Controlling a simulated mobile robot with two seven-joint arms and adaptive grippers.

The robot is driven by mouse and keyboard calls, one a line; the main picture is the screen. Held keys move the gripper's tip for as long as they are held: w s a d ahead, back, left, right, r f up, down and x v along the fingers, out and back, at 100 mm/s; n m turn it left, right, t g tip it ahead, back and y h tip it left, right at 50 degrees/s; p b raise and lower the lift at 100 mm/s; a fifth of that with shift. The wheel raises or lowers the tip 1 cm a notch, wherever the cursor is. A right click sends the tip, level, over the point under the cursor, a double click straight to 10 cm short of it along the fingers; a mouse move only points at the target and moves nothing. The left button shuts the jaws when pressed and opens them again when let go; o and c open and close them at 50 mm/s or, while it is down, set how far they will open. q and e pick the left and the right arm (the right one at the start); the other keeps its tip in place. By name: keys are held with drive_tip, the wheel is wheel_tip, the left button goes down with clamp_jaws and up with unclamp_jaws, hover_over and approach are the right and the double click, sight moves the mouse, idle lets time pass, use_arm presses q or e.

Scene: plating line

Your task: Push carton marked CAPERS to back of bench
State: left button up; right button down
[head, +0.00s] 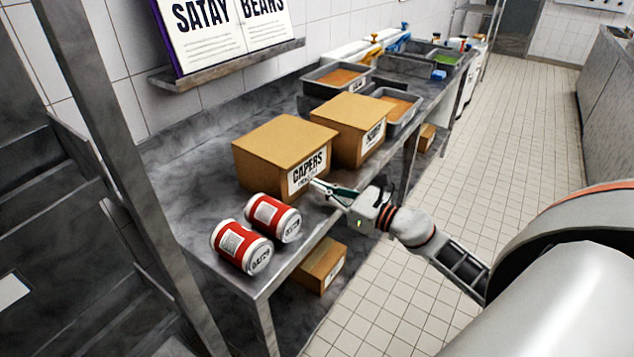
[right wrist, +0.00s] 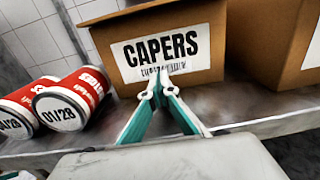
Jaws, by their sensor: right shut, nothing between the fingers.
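The CAPERS carton (head: 268,157) is a closed brown box on the grey bench (head: 180,172). Its white label faces the front edge. In the right wrist view the carton (right wrist: 112,65) fills the upper middle, with the bench's front edge below it. My right gripper (head: 316,184) is shut and empty, its fingertips at the lower part of the label. The fingertips (right wrist: 160,72) overlap the label's small print in the right wrist view; I cannot tell for sure whether they touch it.
Two red-and-white cans (head: 240,247) lie on the bench left of the carton. Another brown carton (head: 350,112) stands close on its right. Bare bench lies behind, up to the tiled wall. A book (head: 215,35) rests on a wall shelf above. Another carton (head: 318,262) sits below.

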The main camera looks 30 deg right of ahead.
sight(306, 181)
drive_tip(key=shift+w+a, duration=0.25)
drive_tip(key=shift+w, duration=0.3)
drive_tip(key=shift+p+x, duration=0.4)
drive_tip(key=shift+x, duration=1.2)
drive_tip(key=shift+w+a, duration=0.1)
drive_tip(key=shift+w, duration=0.1)
